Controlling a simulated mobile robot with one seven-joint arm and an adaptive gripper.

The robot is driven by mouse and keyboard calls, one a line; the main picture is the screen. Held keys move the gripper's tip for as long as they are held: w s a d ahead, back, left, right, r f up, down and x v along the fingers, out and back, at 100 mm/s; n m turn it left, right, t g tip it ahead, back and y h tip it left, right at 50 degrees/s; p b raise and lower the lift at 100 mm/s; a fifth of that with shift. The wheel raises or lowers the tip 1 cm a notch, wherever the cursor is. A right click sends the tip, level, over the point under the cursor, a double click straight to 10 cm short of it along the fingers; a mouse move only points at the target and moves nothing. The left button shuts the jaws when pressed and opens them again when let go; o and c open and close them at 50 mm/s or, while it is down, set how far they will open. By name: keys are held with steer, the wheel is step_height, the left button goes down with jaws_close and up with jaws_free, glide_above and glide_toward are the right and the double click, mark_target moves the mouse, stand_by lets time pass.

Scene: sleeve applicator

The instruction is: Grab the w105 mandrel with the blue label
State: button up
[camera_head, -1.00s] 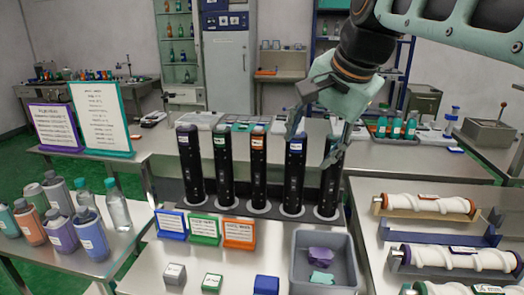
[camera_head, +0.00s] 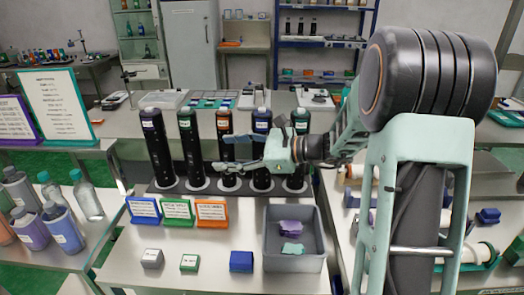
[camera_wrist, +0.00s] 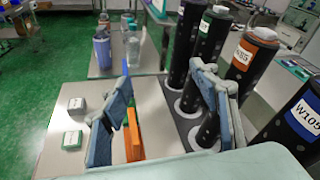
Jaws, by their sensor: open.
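The black W105 mandrel with the blue label (camera_head: 261,122) stands upright in the rack, fourth from the left. My gripper (camera_head: 226,153) is open and empty. It points left across the front of the third and fourth mandrels and hides part of them. In the wrist view, no mandrel is between the fingers (camera_wrist: 162,85); the blue-labelled one is right of the right finger.
Blue (camera_head: 144,210), green (camera_head: 178,211) and orange (camera_head: 211,212) signs stand in front. A grey bin (camera_head: 294,262) sits nearer.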

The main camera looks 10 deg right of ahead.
mark_target(262, 144)
steer(key=w+d+f+m+t+h, duration=0.2)
steer(key=d+f+m+t+h, duration=0.15)
steer(key=d+m+t, duration=0.35)
steer(key=w+d+f+m+t+h, duration=0.2)
steer(key=d+f+m, duration=0.25)
steer(key=d, duration=0.45)
steer(key=shift+h, duration=0.25)
steer(key=x, duration=0.7)
steer(key=r+x, duration=0.1)
steer(key=x, duration=0.3)
steer(key=shift+s+a, duration=0.1)
steer(key=shift+s, duration=0.05)
steer(key=c, duration=1.4)
steer(key=shift+r, duration=0.15)
steer(key=shift+c, duration=0.4)
steer(key=shift+r, duration=0.1)
